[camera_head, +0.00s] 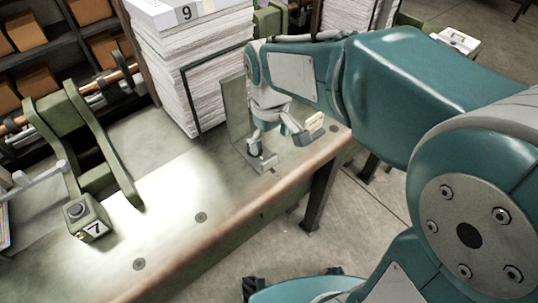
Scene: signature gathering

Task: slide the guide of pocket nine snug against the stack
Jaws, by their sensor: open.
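The stack of pocket nine (190,70) is a tall pile of white paper sheets with a card marked 9 (187,13) on top. A thin dark wire frame stands at its right side. An upright grey-green plate, which looks like the guide (234,108), stands on the table right of the stack, with a visible gap between them. My gripper (286,143) is open, low over the table at the right of the plate. One finger is close to the plate's foot; I cannot tell whether they touch. My arm hides part of the area behind.
The table (165,190) has a worn front edge and a clear lit surface at centre left. A second paper stack (345,14) is behind my arm. Shelves are at back left.

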